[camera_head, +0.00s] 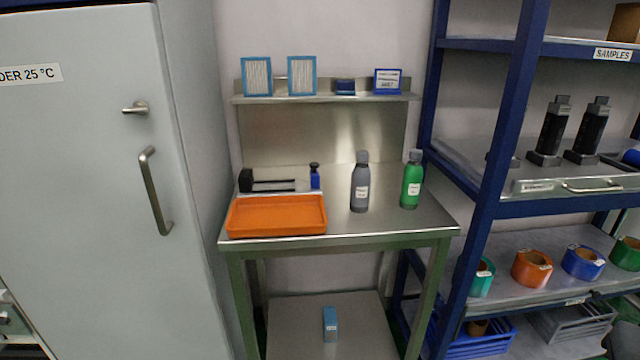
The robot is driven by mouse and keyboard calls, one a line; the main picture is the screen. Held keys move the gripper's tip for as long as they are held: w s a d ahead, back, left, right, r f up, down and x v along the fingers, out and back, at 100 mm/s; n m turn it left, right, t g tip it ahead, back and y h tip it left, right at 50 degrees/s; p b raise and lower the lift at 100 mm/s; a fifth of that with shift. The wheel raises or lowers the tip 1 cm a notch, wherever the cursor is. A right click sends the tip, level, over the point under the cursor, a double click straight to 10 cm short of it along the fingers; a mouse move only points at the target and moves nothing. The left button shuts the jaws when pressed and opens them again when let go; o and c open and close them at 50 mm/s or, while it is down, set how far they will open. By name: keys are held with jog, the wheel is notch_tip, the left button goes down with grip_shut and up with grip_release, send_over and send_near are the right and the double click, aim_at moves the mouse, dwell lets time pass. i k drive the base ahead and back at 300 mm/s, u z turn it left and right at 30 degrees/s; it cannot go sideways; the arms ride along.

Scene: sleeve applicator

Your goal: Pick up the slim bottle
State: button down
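A grey bottle (360,190) with a grey cap and a white label stands upright on the metal table (385,222), right of its middle. A green bottle (411,186) with a grey cap and a white label stands upright to its right, apart from it. Both have narrow necks. A much smaller blue bottle-like item (315,178) with a dark top stands behind the orange tray. No readable label tells which one is the slim bottle. My gripper is not in view.
An orange tray (277,234) takes up the table's left front, with a dark device (266,184) behind it. A back shelf (325,97) holds several small items. A grey cabinet (90,200) stands left; a blue-framed rack (497,165) stands close on the right.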

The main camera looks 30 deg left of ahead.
aim_at(361, 178)
jog(key=u, duration=0.75)
jog(key=i, duration=0.85)
jog(key=u, duration=0.6)
